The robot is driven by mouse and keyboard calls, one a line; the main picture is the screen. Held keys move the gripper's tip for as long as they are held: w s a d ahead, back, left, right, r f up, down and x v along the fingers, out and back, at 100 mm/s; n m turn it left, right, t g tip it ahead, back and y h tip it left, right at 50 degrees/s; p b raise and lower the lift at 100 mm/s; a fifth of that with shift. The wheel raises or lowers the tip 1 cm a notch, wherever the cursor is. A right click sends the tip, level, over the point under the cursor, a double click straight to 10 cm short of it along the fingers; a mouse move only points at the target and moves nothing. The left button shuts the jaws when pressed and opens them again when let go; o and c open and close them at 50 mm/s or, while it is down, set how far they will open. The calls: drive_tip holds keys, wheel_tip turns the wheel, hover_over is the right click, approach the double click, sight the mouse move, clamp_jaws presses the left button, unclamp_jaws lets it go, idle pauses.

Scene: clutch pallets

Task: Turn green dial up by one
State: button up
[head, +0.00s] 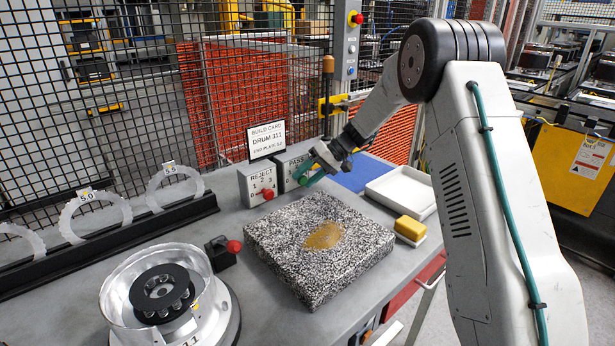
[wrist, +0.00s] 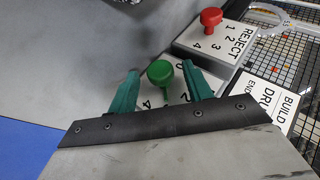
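The green dial (wrist: 160,72) is a round knob on the white PASS counter box (head: 286,166), beside the REJECT box. In the wrist view it sits between the two green fingers of my gripper (wrist: 163,88), with gaps visible on both sides. My gripper (head: 311,174) is open at the front of the PASS box in the head view. The fingers and wrist hide much of the PASS face, and I cannot tell which number the green dial points to. The digit 4 shows below the dial in the wrist view.
The REJECT box (head: 250,180) with its red dial (head: 268,194) stands just left of the PASS box. A build card (head: 266,138) stands behind. A speckled granite block (head: 290,245), a yellow block (head: 410,229) and a white tray (head: 400,190) are in front and right.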

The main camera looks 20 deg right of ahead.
drive_tip(key=shift+r, duration=0.1)
drive_tip(key=v, duration=0.7)
drive_tip(key=shift+d+r, duration=0.2)
drive_tip(key=shift+d, duration=0.05)
drive_tip(key=s+f+m, duration=0.1)
drive_tip(key=s+f+m+g, duration=0.1)
drive_tip(key=s+f, duration=0.1)
drive_tip(key=shift+d+h, duration=0.2)
drive_tip(key=shift+h, duration=0.2)
drive_tip(key=s, duration=0.3)
drive_tip(key=shift+m+g+h, duration=0.3)
drive_tip(key=s+a+r+h, duration=0.1)
drive_tip(key=s+r, duration=0.3)
drive_tip(key=s, duration=1)
drive_tip(key=s+a+r+t+h, duration=0.1)
drive_tip(key=s+r+h, duration=0.3)
drive_tip(key=s, duration=1)
drive_tip(key=s+a+r+h, duration=0.2)
drive_tip(key=s+r+h, duration=0.1)
drive_tip(key=s, duration=1.1)
drive_tip(key=shift+r+t, duration=0.3)
drive_tip(key=shift+r, duration=0.35)
